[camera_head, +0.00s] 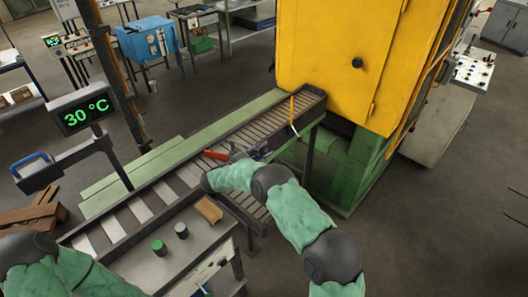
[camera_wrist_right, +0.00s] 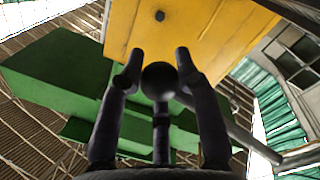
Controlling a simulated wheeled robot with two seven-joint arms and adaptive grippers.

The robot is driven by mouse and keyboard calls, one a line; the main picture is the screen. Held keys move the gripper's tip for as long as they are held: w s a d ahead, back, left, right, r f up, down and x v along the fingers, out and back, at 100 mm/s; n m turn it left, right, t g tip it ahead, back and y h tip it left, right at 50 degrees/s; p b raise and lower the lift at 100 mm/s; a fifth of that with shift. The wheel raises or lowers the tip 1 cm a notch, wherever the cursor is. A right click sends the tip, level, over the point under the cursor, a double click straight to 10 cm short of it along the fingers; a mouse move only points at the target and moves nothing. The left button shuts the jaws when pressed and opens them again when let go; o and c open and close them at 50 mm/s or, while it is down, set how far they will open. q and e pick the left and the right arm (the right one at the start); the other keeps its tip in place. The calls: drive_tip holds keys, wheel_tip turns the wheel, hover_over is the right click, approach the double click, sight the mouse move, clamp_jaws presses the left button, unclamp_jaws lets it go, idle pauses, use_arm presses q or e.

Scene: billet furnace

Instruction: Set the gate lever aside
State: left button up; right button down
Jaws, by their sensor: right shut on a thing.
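My right gripper (camera_head: 258,151) is over the roller conveyor (camera_head: 178,184), in front of the yellow furnace. In the wrist view its dark fingers (camera_wrist_right: 160,62) are closed around a dark round knob (camera_wrist_right: 160,82). A grey rod (camera_wrist_right: 240,133) runs from there to the lower right; this looks like the gate lever. In the head view a red bar (camera_head: 216,155) sticks out to the left of the gripper; I cannot tell whether it belongs to the lever. The hand hides most of the held part there. My left arm shows at the lower left, its gripper out of frame.
The yellow furnace (camera_head: 338,60) stands behind the conveyor's far end, where a thin orange strip (camera_head: 292,115) curves over the rollers. A grey bench holds a green-topped cylinder (camera_head: 159,247), a dark cylinder (camera_head: 181,230) and a tan block (camera_head: 209,210).

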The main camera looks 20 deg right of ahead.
drive_tip(key=c, duration=0.9)
unclamp_jaws()
drive_tip(key=shift+a, duration=0.15)
drive_tip(key=shift+o, duration=0.2)
drive_tip(key=v, duration=1.2)
drive_tip(key=shift+s+f, duration=0.1)
